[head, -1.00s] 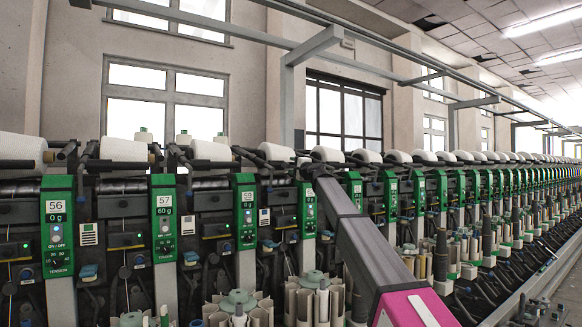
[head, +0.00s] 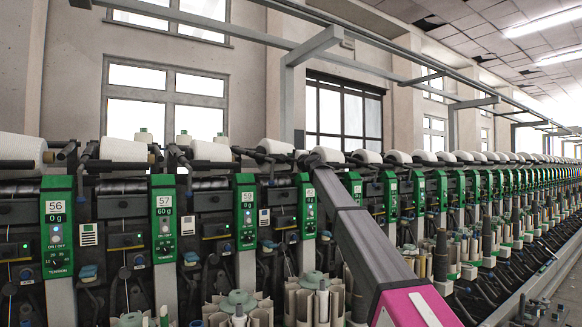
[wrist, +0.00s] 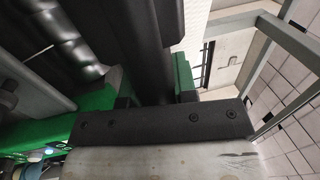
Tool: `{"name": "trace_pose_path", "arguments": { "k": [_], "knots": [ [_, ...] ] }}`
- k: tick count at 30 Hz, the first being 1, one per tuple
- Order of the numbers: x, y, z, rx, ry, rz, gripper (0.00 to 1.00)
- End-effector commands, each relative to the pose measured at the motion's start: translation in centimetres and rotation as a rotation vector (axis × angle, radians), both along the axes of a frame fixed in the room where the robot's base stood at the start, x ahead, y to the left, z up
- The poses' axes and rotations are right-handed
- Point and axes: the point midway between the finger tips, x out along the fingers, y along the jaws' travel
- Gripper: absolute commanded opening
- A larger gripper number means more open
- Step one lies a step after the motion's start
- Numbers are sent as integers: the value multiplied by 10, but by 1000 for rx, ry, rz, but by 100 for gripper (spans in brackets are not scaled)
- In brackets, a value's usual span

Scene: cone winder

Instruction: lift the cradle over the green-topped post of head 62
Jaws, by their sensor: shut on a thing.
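The green post of head 62 (head: 308,205) stands just left of my arm in the head view, with its number plate near the top. In the wrist view, green parts (wrist: 184,75) show beyond my gripper. My gripper (wrist: 153,103) is shut on the black cradle (wrist: 150,45), which runs up and away in the wrist view. The fingertips are not clearly visible. A white cone (head: 275,146) sits left of the post, slightly higher than its neighbours. My wrist hides the right side of the post top, so the exact gap between cradle and post cannot be told.
Green posts 59 (head: 245,210), 57 (head: 163,215) and 56 (head: 57,225) stand to the left. More heads with white cones run off to the right. Spindles and tubes (head: 238,305) crowd the lower front. A grey overhead rail (head: 390,70) runs above the row.

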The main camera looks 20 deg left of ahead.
Motion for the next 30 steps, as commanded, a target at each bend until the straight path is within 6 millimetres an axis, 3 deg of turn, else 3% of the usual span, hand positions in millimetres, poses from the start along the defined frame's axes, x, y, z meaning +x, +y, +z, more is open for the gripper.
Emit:
{"name": "trace_pose_path", "arguments": {
  "k": [1, 6, 18, 19, 21, 30],
  "knots": [
    [0, -1, 16, 4, -3, -1, 0],
    [-1, -3, 44, 3, -4, -2, 0],
    [-3, -4, 49, 2, 0, -2, 0],
    [-3, -4, 49, 2, 0, -2, 36],
    [-3, -4, 49, 2, 0, -2, 52],
    [-3, -4, 48, 2, -1, -1, 52]
  ]
}}
